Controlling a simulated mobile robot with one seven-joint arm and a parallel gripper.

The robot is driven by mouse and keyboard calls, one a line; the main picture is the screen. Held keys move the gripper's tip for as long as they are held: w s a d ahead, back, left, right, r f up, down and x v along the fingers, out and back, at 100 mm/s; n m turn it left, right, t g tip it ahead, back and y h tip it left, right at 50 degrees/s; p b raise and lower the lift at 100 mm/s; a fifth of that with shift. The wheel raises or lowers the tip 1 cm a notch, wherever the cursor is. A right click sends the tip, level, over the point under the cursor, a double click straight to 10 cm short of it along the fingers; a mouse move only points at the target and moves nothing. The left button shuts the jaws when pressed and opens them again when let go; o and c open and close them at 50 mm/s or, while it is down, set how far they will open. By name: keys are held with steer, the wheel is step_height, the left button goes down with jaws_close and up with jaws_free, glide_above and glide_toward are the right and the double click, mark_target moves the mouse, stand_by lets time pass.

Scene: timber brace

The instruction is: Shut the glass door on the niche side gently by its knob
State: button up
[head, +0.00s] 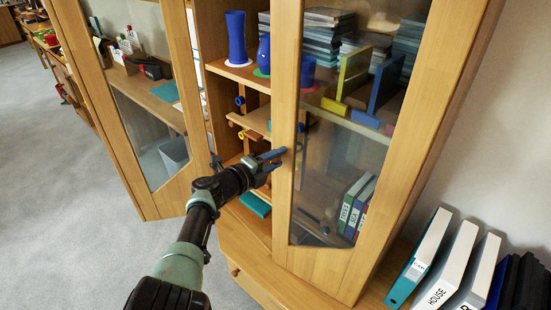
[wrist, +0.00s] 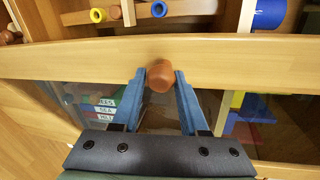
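The glass door (head: 285,190) on the right of the wooden cabinet is framed in light wood. How far it stands from the cabinet front is hard to tell. Its round brown knob (wrist: 160,76) sits on the door's stile, which runs across the wrist view (wrist: 60,60). My gripper (head: 276,160) is at this stile. In the wrist view its blue fingers (wrist: 160,84) lie on both sides of the knob and appear to touch it. The knob is hidden by the fingers in the head view. The other glass door (head: 131,190), at left, stands wide open.
Blue vases (head: 237,38) and small pegs stand on the open middle shelves. Books and binders (head: 355,208) show behind the right glass. White binders (head: 455,265) stand on a ledge at right. A drawer front (head: 255,275) lies below. Grey carpet (head: 60,190) is clear at left.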

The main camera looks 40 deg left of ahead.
steer(key=shift+o, duration=0.8)
steer(key=shift+w+a+r, duration=0.15)
steer(key=shift+w+r, duration=0.2)
steer(key=shift+r, duration=0.4)
steer(key=f+p+v, duration=0.2)
steer(key=p+v, duration=0.8)
steer(key=v, duration=0.3)
steer(key=shift+s+d+p, duration=0.2)
steer(key=shift+s+p, duration=0.1)
steer(key=shift+s, duration=0.1)
steer(key=shift+r, duration=0.1)
